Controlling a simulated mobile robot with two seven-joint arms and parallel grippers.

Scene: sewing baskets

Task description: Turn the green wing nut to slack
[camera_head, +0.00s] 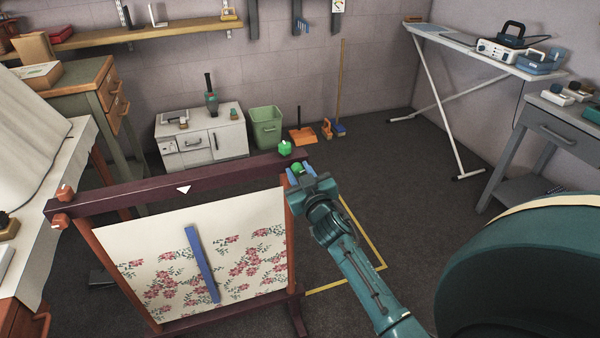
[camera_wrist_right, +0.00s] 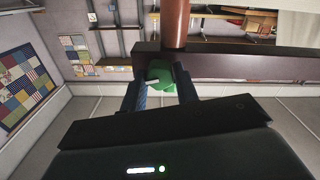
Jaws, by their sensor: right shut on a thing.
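A wooden frame with a dark red top bar (camera_head: 150,188) holds a flowered cloth (camera_head: 250,245). One green wing nut (camera_head: 285,148) stands on top of the bar's right end. A second green piece (camera_head: 298,168) shows on the near side of that end, between the fingers of my right gripper (camera_head: 300,174). In the right wrist view, my right gripper (camera_wrist_right: 161,88) has a blue finger on either side of a green wing nut (camera_wrist_right: 162,76) against the dark bar, and is shut on it. The fingers partly hide the nut. My left gripper is not in view.
Orange knobs (camera_head: 62,193) sit at the bar's left end. A blue strip (camera_head: 201,262) lies across the cloth. A white cabinet (camera_head: 215,143) and a green bin (camera_head: 267,127) stand behind. Floor to the right is mostly clear, up to the ironing board (camera_head: 480,50).

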